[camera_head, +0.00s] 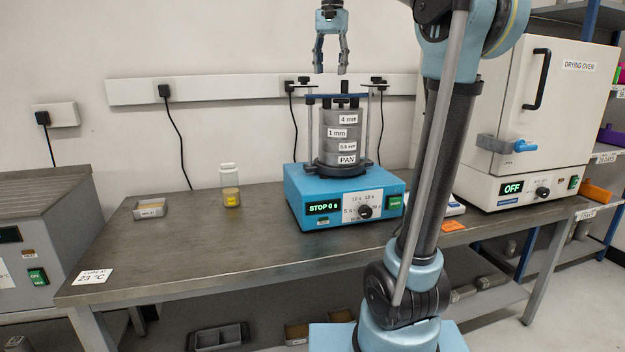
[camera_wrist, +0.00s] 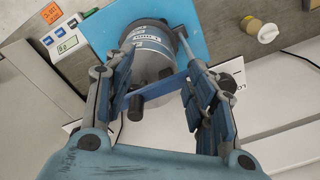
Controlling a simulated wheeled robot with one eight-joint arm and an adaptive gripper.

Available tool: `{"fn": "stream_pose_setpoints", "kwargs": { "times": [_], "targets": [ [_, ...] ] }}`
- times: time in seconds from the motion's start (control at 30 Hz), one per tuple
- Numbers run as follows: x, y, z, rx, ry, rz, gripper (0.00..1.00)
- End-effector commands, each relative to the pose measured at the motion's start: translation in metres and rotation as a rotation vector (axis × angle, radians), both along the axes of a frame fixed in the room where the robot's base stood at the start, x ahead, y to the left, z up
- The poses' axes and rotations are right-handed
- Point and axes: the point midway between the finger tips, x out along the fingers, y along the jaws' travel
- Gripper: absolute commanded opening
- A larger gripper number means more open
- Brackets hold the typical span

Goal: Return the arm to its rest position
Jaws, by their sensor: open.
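My gripper (camera_head: 331,68) is open and empty in the head view, pointing down above the sieve shaker (camera_head: 345,200). A gap shows between its fingertips and the top of the shaker. The shaker has a blue base, a stack of grey sieves (camera_head: 340,132) with labels, and a blue clamp bar across the top. Its display reads STOP 0 s. In the wrist view my two fingers (camera_wrist: 160,80) are spread, with the sieve stack (camera_wrist: 152,55) and the clamp bar's dark knob (camera_wrist: 136,108) seen between and beyond them. My arm rises at the right in the head view.
A drying oven (camera_head: 535,120) with its door shut stands right of my arm. A jar with yellowish contents (camera_head: 230,186) and a small grey tray (camera_head: 150,207) stand on the bench (camera_head: 190,245) at left. An orange tag (camera_head: 453,225) lies near the right. Bench space at front left is clear.

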Motion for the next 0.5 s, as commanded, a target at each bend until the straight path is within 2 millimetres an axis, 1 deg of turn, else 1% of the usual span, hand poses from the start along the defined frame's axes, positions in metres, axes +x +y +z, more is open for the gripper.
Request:
{"fn": "stream_pose_setpoints", "kwargs": {
  "times": [0.03,0.27,0.47,0.5],
  "targets": [
    [-0.009,-0.009,-0.015,0.0,-0.006,0.013,0.51],
    [-0.048,-0.043,-0.084,-0.003,-0.032,0.087,0.51],
    [-0.087,-0.07,-0.154,-0.01,-0.056,0.153,0.51],
    [-0.096,-0.075,-0.168,-0.011,-0.061,0.165,0.51]
  ]
}}
